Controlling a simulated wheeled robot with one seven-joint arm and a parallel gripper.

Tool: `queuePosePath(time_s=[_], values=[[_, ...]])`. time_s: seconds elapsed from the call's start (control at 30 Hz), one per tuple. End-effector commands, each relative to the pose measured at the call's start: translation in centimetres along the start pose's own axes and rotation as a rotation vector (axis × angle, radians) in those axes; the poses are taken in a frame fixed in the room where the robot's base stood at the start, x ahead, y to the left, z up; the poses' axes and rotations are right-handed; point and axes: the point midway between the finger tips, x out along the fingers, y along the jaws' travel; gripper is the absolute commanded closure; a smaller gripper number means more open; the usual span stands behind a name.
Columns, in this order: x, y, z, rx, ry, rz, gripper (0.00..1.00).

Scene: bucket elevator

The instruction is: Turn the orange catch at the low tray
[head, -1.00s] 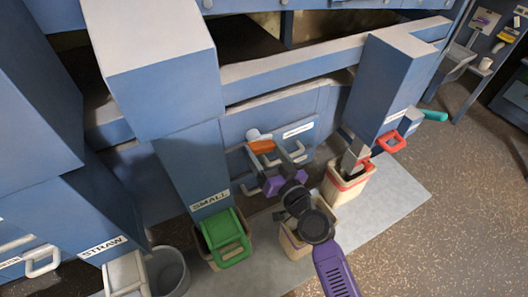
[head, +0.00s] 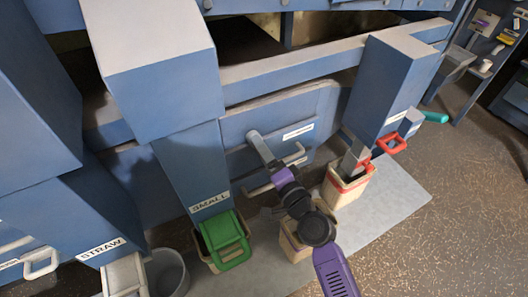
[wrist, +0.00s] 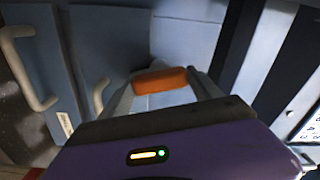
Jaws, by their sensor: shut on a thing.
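The orange catch (wrist: 160,80) shows in the wrist view as an orange block between the two grey fingers of my gripper (wrist: 164,86). The fingers are shut on it. In the head view my gripper (head: 264,150) reaches the blue front of the low tray (head: 243,126), just left of its white label. There a grey finger runs up to the front, and the orange part is hidden behind it. The purple gripper body is seen narrow, turned on its side. Pale handles (head: 294,155) of the tray front lie just below and right of the fingers.
A cream bin with a red rim (head: 347,187) stands at the right, and another cream bin (head: 296,250) stands under my arm. Bare floor lies to the right.

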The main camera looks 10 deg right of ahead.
Motion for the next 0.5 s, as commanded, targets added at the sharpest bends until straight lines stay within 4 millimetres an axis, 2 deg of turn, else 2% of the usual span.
queuePosePath(time_s=[0.2, 0.5], values=[[-0.04, 0.07, -0.05, 0.161, 0.001, 0.002, 0.68], [-0.05, 0.1, -0.06, 0.293, 0.001, 0.002, 0.68]])
